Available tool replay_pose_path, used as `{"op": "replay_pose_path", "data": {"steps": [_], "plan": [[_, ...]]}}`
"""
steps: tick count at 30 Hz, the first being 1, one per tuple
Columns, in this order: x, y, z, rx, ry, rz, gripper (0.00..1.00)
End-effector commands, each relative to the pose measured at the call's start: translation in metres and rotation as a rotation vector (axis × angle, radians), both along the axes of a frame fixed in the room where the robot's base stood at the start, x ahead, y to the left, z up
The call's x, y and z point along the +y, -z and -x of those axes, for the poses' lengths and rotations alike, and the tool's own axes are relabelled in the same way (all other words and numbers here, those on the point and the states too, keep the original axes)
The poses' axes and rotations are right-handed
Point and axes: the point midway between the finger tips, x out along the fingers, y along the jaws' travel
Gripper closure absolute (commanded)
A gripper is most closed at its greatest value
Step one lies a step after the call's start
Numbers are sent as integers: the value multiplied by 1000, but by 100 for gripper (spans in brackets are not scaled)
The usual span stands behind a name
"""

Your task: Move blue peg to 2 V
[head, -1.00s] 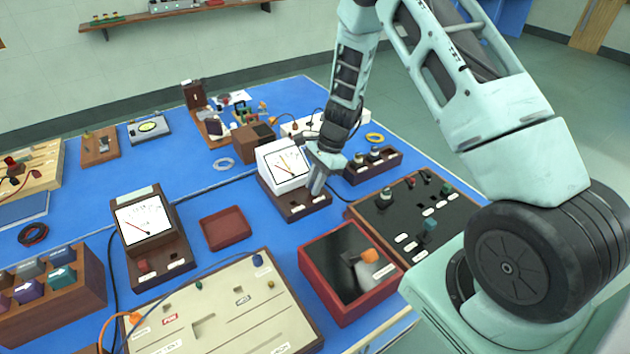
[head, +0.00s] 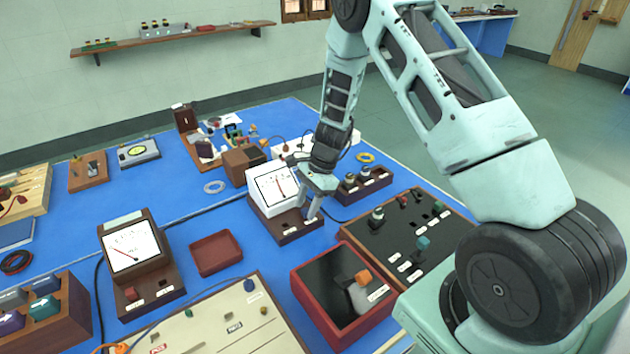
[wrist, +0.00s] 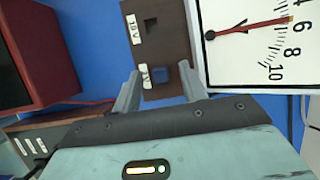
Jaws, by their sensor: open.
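The blue peg (wrist: 160,75) stands in the dark brown base (wrist: 165,45) of the white-faced meter, beside a white label (wrist: 148,78) whose text I cannot read fully. A dark socket (wrist: 151,25) beside a second label, which seems to read 10 V (wrist: 133,28), shows farther along the base. My gripper (wrist: 160,88) is open, with one finger on each side of the peg and visible gaps. In the head view my gripper (head: 312,205) is low over the base of the meter (head: 275,190), and the peg cannot be made out there.
A red-rimmed tray (head: 310,305) and a black panel with knobs (head: 385,240) stand to the right. A second meter (head: 133,248) and a small empty red tray (head: 215,253) stand to the left. A block with two knobs (head: 365,182) is close behind the gripper.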

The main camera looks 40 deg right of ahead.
Motion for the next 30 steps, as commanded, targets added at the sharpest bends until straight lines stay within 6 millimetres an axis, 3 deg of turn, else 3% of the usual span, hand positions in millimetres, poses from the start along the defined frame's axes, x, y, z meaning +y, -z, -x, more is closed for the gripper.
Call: {"op": "replay_pose_path", "data": {"steps": [18, 24, 30], "plan": [[-52, -122, -1, -5, 1, 2, 57], [-61, -146, 0, -2, 1, 1, 57], [-64, -154, 0, 0, 0, 1, 57]]}}
